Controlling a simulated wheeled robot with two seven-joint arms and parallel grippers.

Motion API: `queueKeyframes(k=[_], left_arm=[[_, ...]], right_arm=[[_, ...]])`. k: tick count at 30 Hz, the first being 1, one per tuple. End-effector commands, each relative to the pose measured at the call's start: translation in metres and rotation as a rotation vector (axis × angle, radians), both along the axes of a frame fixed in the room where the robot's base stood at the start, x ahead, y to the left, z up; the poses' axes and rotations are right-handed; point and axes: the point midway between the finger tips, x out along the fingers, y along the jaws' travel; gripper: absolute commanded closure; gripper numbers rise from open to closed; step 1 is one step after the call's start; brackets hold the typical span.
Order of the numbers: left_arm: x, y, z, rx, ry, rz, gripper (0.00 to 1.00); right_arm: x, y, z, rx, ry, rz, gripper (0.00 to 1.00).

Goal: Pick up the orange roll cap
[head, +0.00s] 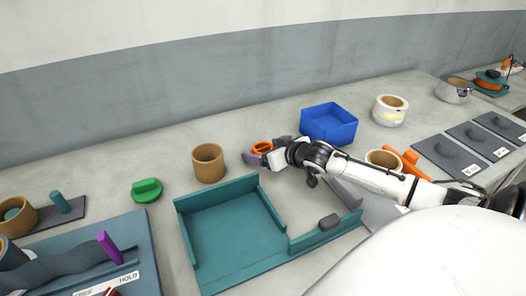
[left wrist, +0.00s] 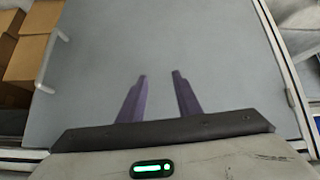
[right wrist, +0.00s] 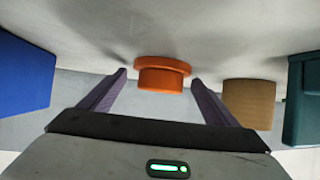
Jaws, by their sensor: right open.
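The orange roll cap (head: 262,147) lies on the table between the brown roll and the blue bin, partly hidden by my right gripper (head: 258,157). In the right wrist view the cap (right wrist: 162,74) shows a wide disc with a narrower stub and sits between and beyond the fingertips of my right gripper (right wrist: 159,82). That gripper is open and empty, with clear gaps on both sides of the cap. My left gripper (left wrist: 159,75) shows only in the left wrist view, open and empty over a plain grey surface.
The brown roll (head: 208,163) and teal tray (head: 220,230) stand left of and in front of my right gripper. The blue bin (head: 329,123) stands to its right. A green cap (head: 147,190) lies farther left. Cardboard boxes (left wrist: 22,60) show in the left wrist view.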

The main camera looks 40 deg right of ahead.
Motion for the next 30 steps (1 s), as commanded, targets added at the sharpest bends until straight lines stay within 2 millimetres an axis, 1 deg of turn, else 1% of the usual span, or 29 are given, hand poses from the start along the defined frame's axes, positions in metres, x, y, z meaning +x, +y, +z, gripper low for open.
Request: queueKeyframes(k=[3,10,11,18,20,21,30], left_arm=[[0.0003,0.0001,0.0010,0.000,0.000,0.000,0.69],[0.0004,0.0001,0.0009,0.000,-0.001,0.000,0.69],[0.0004,0.0001,0.0009,0.000,-0.001,0.000,0.69],[0.0004,0.0000,0.0010,0.000,-0.001,0.000,0.69],[0.0004,-0.0001,0.0010,0.000,-0.001,0.000,0.69],[0.0004,-0.0001,0.0009,0.000,-0.001,0.000,0.69],[0.0003,-0.0002,0.0005,0.000,-0.001,0.000,0.69]], right_arm=[[0.0060,-0.0005,-0.0020,-0.001,-0.002,0.000,0.17],[0.0063,-0.0001,-0.0029,-0.001,-0.001,0.001,0.17],[0.0063,-0.0001,-0.0029,-0.001,-0.001,0.001,0.21],[0.0059,-0.0003,-0.0032,0.000,0.000,0.001,0.61],[0.0056,-0.0002,-0.0039,0.000,0.001,0.001,0.71],[0.0054,-0.0002,-0.0044,-0.001,0.003,0.000,0.72],[0.0037,0.0000,-0.0070,0.001,0.011,0.000,0.72]])
